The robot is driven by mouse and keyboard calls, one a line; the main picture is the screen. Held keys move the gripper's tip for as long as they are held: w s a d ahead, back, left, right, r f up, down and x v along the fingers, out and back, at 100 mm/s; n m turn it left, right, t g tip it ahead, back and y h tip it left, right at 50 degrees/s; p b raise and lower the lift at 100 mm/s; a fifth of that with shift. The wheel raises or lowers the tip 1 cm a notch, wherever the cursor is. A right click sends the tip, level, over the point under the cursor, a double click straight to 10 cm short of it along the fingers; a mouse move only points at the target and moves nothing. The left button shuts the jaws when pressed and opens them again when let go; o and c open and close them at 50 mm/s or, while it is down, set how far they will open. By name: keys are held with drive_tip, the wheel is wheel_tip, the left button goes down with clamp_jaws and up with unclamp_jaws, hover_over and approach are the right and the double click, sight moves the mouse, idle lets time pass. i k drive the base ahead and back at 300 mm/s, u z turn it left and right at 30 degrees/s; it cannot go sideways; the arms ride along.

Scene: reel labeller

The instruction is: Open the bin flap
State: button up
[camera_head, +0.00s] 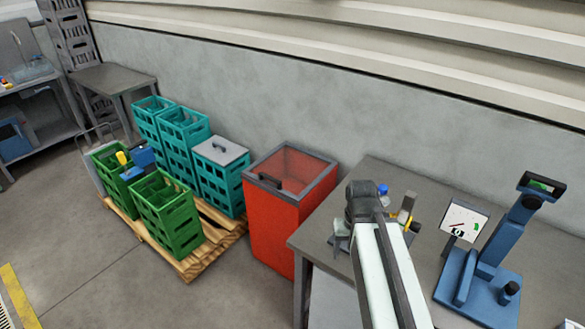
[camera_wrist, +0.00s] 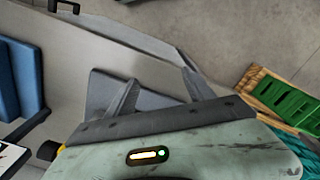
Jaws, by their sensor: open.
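The bin (camera_head: 270,232) is a red box on the floor between the pallet and the table in the head view. Its flap (camera_head: 295,170), a see-through panel in a grey frame, lies shut across the top. A dark handle (camera_head: 269,180) sits near the flap's left edge. My gripper (camera_wrist: 160,77) is open and empty in the wrist view, over the table's edge. It is apart from the bin, to the right of it; in the head view my arm mostly hides it. The bin and flap are not recognisable in the wrist view.
A wooden pallet (camera_head: 190,262) with green and teal crates is left of the bin. The wall is behind; floor in front is clear.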

sight(260, 178)
drive_tip(key=u, duration=0.05)
drive_tip(key=k, duration=1.3)
drive_tip(key=u, duration=0.65)
drive_tip(key=i, duration=1.45)
drive_tip(key=u, duration=0.75)
drive_tip(key=i, duration=1.85)
drive_tip(key=z, duration=0.65)
drive_tip(key=k, duration=0.8)
drive_tip(key=z, duration=0.15)
drive_tip(key=i, duration=0.9)
drive_tip(key=u, duration=0.1)
